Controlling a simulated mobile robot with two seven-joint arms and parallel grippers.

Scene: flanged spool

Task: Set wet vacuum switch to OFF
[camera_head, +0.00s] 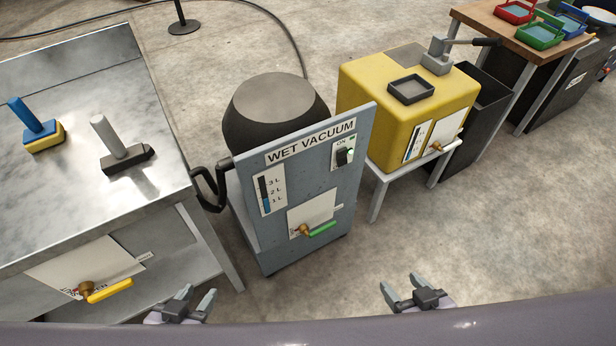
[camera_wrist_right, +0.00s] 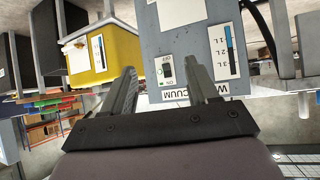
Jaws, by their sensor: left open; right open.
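The wet vacuum (camera_head: 315,195) is a grey-blue panelled unit with a dark drum behind it, in the middle of the head view. Its switch (camera_head: 345,156) sits on a white plate at the upper right of the panel, with ON lettered above and a green light beside it. In the right wrist view the panel appears upside down, with the switch (camera_wrist_right: 165,69) beyond my fingers. My left gripper (camera_head: 196,300) is open and empty at the bottom edge, in front of the vacuum. My right gripper (camera_head: 405,292) is open and empty, low and right of the vacuum, apart from the switch.
A metal table (camera_head: 90,190) with a blue-yellow tool (camera_head: 38,130) and a grey-handled tool (camera_head: 122,152) stands left. A yellow tank (camera_head: 385,110) stands right of the vacuum. A green-handled valve (camera_head: 318,229) sits low on the panel.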

